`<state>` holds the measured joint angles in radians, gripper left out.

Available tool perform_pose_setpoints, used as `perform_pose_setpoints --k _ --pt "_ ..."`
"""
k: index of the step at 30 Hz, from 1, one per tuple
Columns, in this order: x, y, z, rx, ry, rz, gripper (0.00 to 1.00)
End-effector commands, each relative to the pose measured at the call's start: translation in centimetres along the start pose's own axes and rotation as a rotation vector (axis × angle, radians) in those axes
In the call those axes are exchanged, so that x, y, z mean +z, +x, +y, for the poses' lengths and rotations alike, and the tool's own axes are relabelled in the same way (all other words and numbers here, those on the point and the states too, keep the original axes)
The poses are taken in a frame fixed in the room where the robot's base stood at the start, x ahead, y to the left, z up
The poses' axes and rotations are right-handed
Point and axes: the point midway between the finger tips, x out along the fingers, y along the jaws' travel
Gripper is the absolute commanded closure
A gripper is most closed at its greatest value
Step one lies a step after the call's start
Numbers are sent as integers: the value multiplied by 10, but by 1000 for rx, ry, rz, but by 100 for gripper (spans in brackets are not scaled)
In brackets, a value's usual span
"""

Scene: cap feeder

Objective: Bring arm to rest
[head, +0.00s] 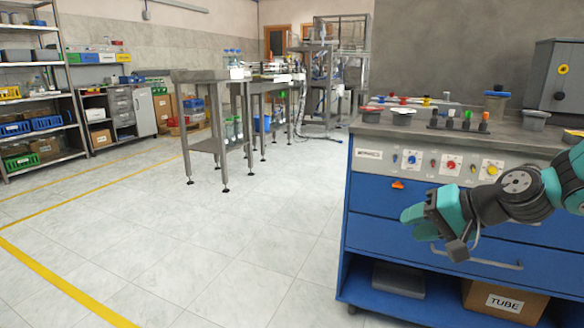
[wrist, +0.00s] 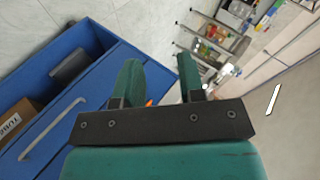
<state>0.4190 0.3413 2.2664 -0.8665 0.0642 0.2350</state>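My gripper (head: 411,222) is teal and dark grey. In the head view it hangs in the air in front of the blue drawer cabinet (head: 372,232), below the worktop, with the arm coming in from the right edge. In the wrist view my gripper (wrist: 158,80) shows two teal fingers standing apart with nothing between them. Behind the fingers lie the cabinet's blue front (wrist: 75,92) and the floor.
The worktop (head: 365,126) carries bowls, coloured caps and small tools. A grey drawer handle (head: 477,258) is close to my gripper. A cardboard box (head: 503,300) sits on the cabinet's lower shelf. Steel tables (head: 200,76) stand farther back. The floor left of the cabinet is clear.

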Motion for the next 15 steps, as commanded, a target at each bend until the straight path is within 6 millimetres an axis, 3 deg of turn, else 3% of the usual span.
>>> perform_pose_setpoints --k 1,3,6,9,15 --pt "35 2 -30 26 -116 -97 64" --pt "81 -3 -54 70 -257 -221 64" --pt "138 -18 -74 125 -430 -368 64" --pt "182 -36 -82 169 -570 -480 64" --pt "246 -77 -80 238 -795 -650 64"
